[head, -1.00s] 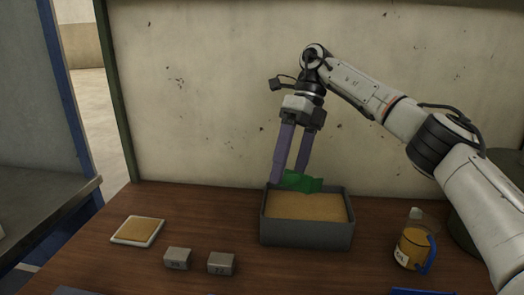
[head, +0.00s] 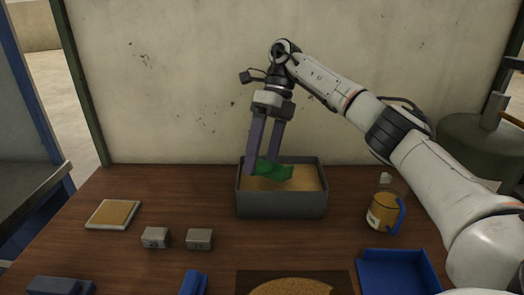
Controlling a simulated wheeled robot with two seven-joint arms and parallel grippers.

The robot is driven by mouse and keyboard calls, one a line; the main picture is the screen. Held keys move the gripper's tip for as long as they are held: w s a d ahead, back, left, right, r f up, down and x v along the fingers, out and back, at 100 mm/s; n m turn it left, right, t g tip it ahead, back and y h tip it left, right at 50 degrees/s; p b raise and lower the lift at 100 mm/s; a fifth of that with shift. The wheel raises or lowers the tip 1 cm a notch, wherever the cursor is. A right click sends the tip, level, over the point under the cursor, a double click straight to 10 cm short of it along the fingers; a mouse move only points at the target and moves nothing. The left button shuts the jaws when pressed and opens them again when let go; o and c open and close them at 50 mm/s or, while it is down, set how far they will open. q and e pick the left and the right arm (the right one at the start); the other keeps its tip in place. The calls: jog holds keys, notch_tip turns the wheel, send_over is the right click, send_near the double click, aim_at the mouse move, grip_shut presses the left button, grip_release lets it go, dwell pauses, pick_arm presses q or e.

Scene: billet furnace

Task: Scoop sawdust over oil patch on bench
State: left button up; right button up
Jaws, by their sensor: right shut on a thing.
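My right gripper (head: 262,168) is shut on a green scoop (head: 273,171). The scoop is inside the grey bin (head: 282,205) of tan sawdust, low at the sawdust (head: 300,184) near the back left. I cannot tell how deep its edge sits. At the bottom edge of the view, a dark rectangular patch (head: 245,284) lies on the bench with a round tan area (head: 292,288) on it, cut off by the frame. I cannot tell whether this is the oil patch. My left gripper is not in view.
A jug of amber liquid (head: 383,212) with a blue handle and a blue tray (head: 398,272) are at right. Two small grey blocks (head: 155,238) (head: 199,239) and a white-rimmed tan square (head: 113,214) are at left. A blue object (head: 193,284) is at the front. A wall stands behind.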

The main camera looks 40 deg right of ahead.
aim_at(267, 176)
jog(key=shift+w+d+f, duration=0.1)
jog(key=shift+d+f, duration=0.05)
jog(key=shift+f, duration=0.75)
jog(key=shift+d+f, duration=0.15)
jog(key=shift+f, duration=0.7)
jog(key=shift+d+f, duration=0.2)
jog(key=shift+f, duration=0.3)
jog(key=shift+c, duration=1.1)
jog(key=shift+w+d+f+h, duration=0.3)
jog(key=shift+d+f, duration=0.25)
jog(key=shift+f, duration=0.2)
jog(key=shift+d+f+t+h, duration=0.15)
jog(key=shift+f+t+h, duration=0.15)
jog(key=shift+h, duration=0.4)
jog(key=shift+s+a+r+t+h, duration=0.2)
jog(key=shift+a+r+h, duration=0.2)
jog(key=shift+r, duration=0.3)
jog(key=shift+s+a+r+t+h, duration=0.1)
jog(key=shift+a+r+t+h, duration=0.1)
jog(key=shift+a+r+h, duration=0.4)
jog(key=shift+s+a+r+t+h, duration=0.1)
jog(key=shift+a+r+t+h, duration=0.1)
jog(key=shift+r, duration=0.65)
jog(key=shift+h, duration=0.4)
jog(key=shift+a+r, duration=0.1)
jog(key=shift+r, duration=2.7)
